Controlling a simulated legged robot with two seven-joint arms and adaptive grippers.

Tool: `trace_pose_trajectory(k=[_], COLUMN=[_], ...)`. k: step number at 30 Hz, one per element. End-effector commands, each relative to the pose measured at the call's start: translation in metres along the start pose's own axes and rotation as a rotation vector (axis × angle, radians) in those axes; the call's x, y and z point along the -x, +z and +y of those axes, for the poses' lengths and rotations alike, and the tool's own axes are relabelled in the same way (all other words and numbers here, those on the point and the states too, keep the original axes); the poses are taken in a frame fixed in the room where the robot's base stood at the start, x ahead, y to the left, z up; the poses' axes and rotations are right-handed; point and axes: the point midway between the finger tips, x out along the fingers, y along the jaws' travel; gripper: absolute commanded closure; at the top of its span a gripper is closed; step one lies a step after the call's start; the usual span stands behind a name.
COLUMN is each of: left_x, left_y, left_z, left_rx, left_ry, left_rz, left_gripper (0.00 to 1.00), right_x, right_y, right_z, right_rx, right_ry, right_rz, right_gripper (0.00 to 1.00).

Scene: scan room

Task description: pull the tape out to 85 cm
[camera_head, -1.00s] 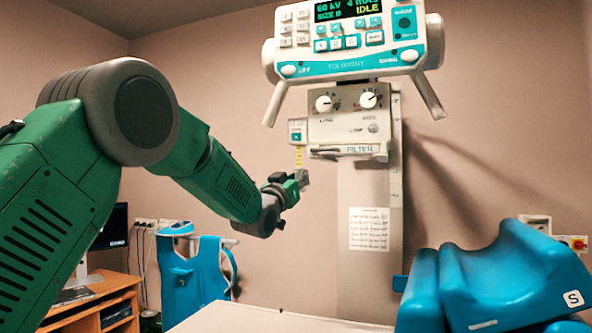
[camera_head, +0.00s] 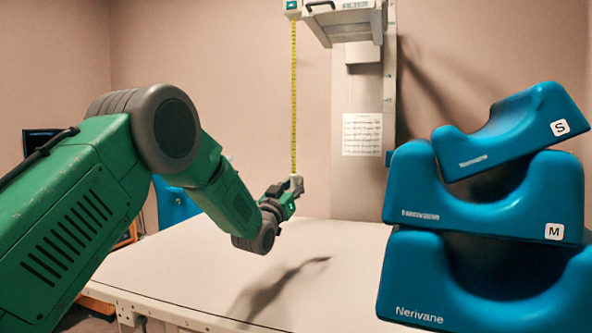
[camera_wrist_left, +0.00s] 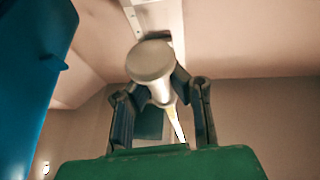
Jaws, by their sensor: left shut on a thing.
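The markings are too small to read. My right gripper is not in view.
The pale table (camera_head: 335,262) below is bare apart from blue cradle cushions (camera_head: 470,205) stacked at the right. The filter unit (camera_head: 345,22) of the X-ray head is above, beside the tape, with a grey column (camera_head: 357,90) behind it.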

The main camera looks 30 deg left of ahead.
Motion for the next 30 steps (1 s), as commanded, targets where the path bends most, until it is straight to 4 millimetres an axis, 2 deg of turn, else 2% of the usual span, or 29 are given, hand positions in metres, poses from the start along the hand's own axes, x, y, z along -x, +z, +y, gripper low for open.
trace_pose_trajectory(k=[1, 6, 9, 15, 26, 27, 29, 30], left_x=[0.009, 0.021, 0.026, 0.03, 0.03, 0.03, 0.03, 0.03], left_y=[0.021, 0.05, 0.06, 0.07, 0.071, 0.071, 0.07, 0.07], left_z=[-0.001, -0.001, -0.001, -0.001, -0.001, -0.001, -0.001, -0.001], left_rx=[0.001, 0.001, 0.001, 0.001, 0.001, 0.001, 0.001, 0.001], left_ry=[-0.002, -0.002, -0.001, -0.001, -0.001, -0.001, -0.001, -0.001], left_rz=[-0.006, -0.005, -0.004, -0.004, -0.003, -0.003, -0.003, -0.002], left_gripper=[1.0, 1.0, 1.0, 1.0, 1.0, 0.82, 0.62, 0.62], right_x=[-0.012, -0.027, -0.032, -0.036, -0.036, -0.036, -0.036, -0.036], right_y=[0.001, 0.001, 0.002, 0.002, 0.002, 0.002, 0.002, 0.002], right_z=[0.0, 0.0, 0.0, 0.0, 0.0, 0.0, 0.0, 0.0], right_rx=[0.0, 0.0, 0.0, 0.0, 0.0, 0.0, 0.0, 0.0], right_ry=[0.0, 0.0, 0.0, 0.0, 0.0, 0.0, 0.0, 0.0], right_rz=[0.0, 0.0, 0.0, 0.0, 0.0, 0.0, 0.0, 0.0], right_gripper=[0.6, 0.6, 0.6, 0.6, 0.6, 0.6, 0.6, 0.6])
